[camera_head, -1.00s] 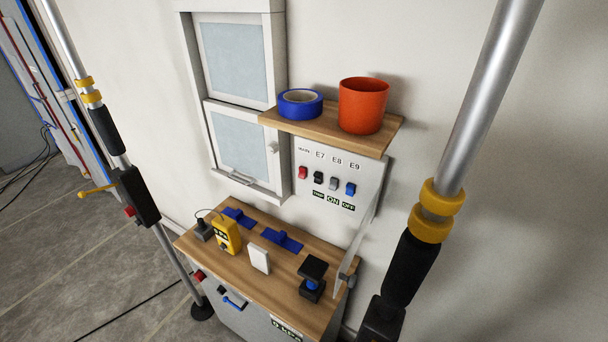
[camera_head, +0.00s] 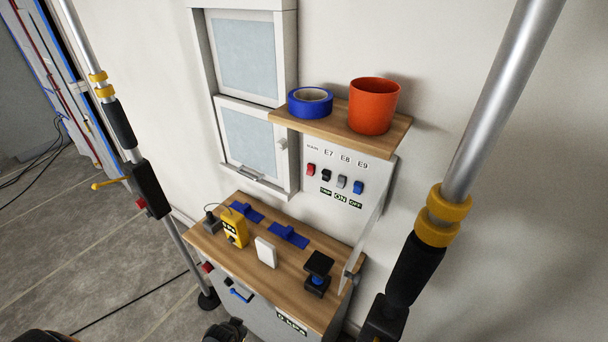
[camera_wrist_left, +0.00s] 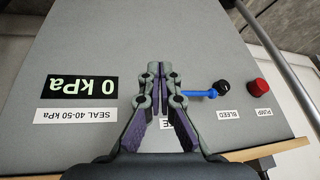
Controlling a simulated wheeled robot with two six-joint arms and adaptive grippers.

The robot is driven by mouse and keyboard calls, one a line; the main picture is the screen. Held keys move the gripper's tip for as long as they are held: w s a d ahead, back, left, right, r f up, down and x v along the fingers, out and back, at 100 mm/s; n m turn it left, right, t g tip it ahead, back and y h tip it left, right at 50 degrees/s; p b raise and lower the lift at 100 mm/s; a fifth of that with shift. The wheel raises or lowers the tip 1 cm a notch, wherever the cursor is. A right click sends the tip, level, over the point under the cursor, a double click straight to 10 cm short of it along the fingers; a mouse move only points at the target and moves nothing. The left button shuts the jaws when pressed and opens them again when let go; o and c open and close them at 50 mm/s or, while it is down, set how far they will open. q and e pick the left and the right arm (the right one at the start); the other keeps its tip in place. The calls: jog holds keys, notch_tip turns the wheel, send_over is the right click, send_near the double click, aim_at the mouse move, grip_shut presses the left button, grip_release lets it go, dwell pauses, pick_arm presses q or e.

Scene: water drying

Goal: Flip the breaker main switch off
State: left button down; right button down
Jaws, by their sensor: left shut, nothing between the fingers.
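The breaker panel (camera_head: 318,202) is on the wall under the wooden shelf in the head view. Its red switch (camera_head: 311,169) sits under the MAIN label, left of black, grey and blue switches labelled E7, E8 and E9. TRIP, ON and OFF labels are below them. The switch positions are too small to tell. The panel's door (camera_head: 366,232) stands open to the right. My left gripper (camera_wrist_left: 160,68) is shut and empty in the left wrist view, in front of the grey cabinet face, well away from the breaker. My right gripper is not in view.
The bench (camera_head: 290,260) below the breaker holds a yellow meter (camera_head: 235,228), a white block (camera_head: 266,252) and a black-topped tool (camera_head: 318,272). The shelf (camera_head: 325,127) carries blue tape (camera_head: 310,102) and a red cup (camera_head: 373,106). A blue handle (camera_wrist_left: 199,93) is close beside my left fingers. Poles stand at both sides.

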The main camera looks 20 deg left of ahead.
pick_arm(q)
jog(key=w+r+t, duration=0.1)
jog(key=w+r, duration=0.2)
jog(key=r, duration=0.3)
jog(key=w+r+t, duration=0.1)
jog(key=w+r, duration=0.3)
jog(key=r, duration=0.2)
jog(key=w+d+r+t, duration=0.1)
jog(key=w+r+t, duration=0.1)
jog(key=w+r, duration=0.2)
notch_tip(320, 180, up, 2)
jog(key=shift+r+m+h+p, duration=0.1)
jog(key=shift+m+h+p, duration=0.2)
jog(key=shift+p, duration=0.05)
jog(key=w+d+r+t+h, duration=0.1)
jog(key=w+d+r+t, duration=0.1)
jog(key=r, duration=0.6)
jog(key=w+d+r+m+t+h, duration=0.1)
jog(key=w+d+r+t+h, duration=0.1)
jog(key=r, duration=0.7)
jog(key=w+d+r+m+t+h, duration=0.1)
jog(key=w+d+r+t, duration=0.1)
jog(key=r, duration=0.7)
jog(key=shift+w+d+r+t+h+p, duration=0.3)
jog(key=shift+w+h+p, duration=0.1)
jog(key=shift+w, duration=0.5)
jog(key=shift+f, duration=0.1)
jog(key=shift+w, duration=0.1)
